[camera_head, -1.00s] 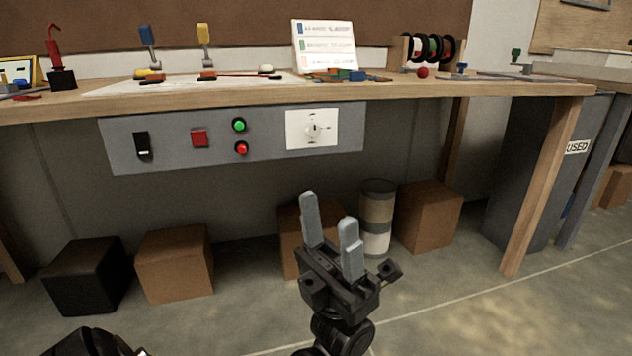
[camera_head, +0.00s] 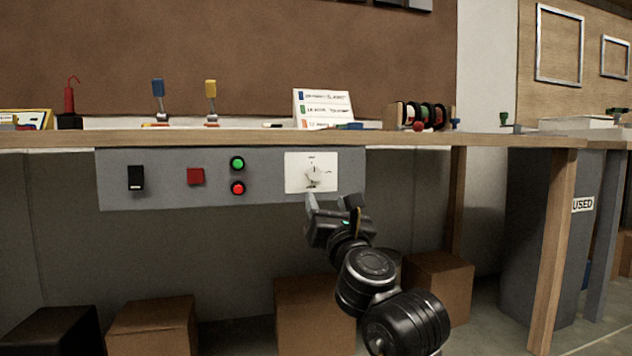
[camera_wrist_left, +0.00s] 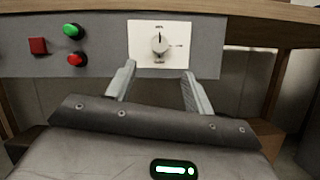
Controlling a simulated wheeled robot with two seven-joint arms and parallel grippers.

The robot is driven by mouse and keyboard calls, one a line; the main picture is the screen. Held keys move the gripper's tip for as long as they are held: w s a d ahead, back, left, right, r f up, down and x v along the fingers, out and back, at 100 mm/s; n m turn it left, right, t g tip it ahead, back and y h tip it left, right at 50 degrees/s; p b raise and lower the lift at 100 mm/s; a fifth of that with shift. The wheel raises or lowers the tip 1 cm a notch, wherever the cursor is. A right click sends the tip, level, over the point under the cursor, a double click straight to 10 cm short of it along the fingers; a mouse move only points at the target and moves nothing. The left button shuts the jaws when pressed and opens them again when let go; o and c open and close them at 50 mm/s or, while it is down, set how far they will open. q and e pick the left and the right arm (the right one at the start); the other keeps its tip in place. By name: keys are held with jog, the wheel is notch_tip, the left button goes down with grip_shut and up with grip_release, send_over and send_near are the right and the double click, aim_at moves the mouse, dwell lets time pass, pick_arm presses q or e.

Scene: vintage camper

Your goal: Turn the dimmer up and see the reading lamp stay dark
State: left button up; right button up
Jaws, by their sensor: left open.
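The dimmer is a pale round knob (camera_head: 313,174) on a white plate (camera_head: 293,181), set in the grey panel under the bench top. It also shows in the left wrist view (camera_wrist_left: 160,43), with small marks around it. My left gripper (camera_head: 332,202) is open and empty, just below and in front of the plate. In the left wrist view its two fingers (camera_wrist_left: 158,70) point up at the plate, one on each side below the knob, not around it. I cannot make out a reading lamp in either view. My right gripper is not in view.
The grey panel (camera_head: 265,195) also carries a black rocker switch (camera_head: 136,178), a red square button (camera_head: 195,176), a green light (camera_head: 237,163) and a red light (camera_head: 238,188). The wooden bench top (camera_head: 230,139) overhangs the panel. Boxes (camera_head: 152,328) stand on the floor below.

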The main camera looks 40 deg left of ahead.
aim_at(314, 174)
pick_arm(q)
jog(key=p+x, duration=0.1)
jog(key=x, duration=0.9)
jog(key=shift+w+a+r, duration=0.1)
jog(key=shift+w+a, duration=0.1)
jog(key=shift+a, duration=0.1)
jog(key=c, duration=1)
